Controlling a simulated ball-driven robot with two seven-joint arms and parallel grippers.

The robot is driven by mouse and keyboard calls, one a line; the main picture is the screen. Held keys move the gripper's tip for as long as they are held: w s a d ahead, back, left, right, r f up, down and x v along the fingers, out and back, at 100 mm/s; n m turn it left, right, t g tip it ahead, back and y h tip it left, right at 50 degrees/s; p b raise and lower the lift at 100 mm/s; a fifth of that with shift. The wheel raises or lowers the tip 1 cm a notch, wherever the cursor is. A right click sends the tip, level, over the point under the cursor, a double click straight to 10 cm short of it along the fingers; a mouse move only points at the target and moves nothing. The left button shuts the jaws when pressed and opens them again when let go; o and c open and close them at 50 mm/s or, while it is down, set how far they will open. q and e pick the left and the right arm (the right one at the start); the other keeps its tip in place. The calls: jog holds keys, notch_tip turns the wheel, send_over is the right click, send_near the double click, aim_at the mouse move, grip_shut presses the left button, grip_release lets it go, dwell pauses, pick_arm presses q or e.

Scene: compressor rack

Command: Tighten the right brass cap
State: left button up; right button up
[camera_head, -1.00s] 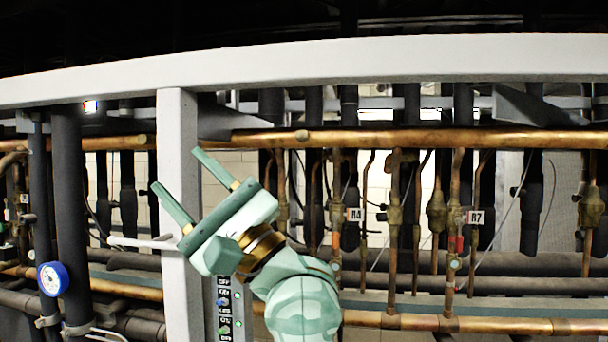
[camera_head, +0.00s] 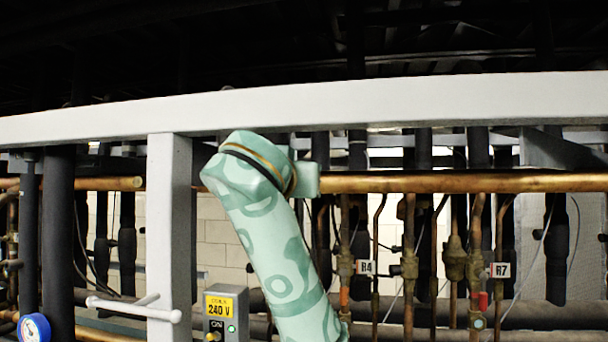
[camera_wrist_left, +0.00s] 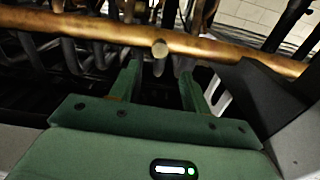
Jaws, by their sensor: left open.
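A round brass cap (camera_wrist_left: 160,48) faces the left wrist camera on a thick horizontal copper pipe (camera_wrist_left: 85,28). My left gripper (camera_wrist_left: 160,72) is open and empty, with its two green fingers pointing towards the pipe and the cap between their lines, just beyond the tips. I cannot tell the exact gap. In the head view my left arm (camera_head: 275,235) rises in front of the copper pipe (camera_head: 430,183) and hides the cap; only a green block of the gripper shows beside the wrist. Another brass end (camera_head: 130,184) shows farther left. My right gripper is not in view.
A white post (camera_head: 168,235) stands left of my arm, under a long white beam (camera_head: 400,104). A yellow-labelled switch box (camera_head: 226,312) is low beside the arm. Several vertical pipes with tags R4 (camera_head: 366,267) and R7 (camera_head: 500,270) stand to the right.

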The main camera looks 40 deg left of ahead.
pick_arm(q)
jog(key=p+x, duration=0.2)
jog(key=x, duration=0.6)
jog(key=c, duration=1)
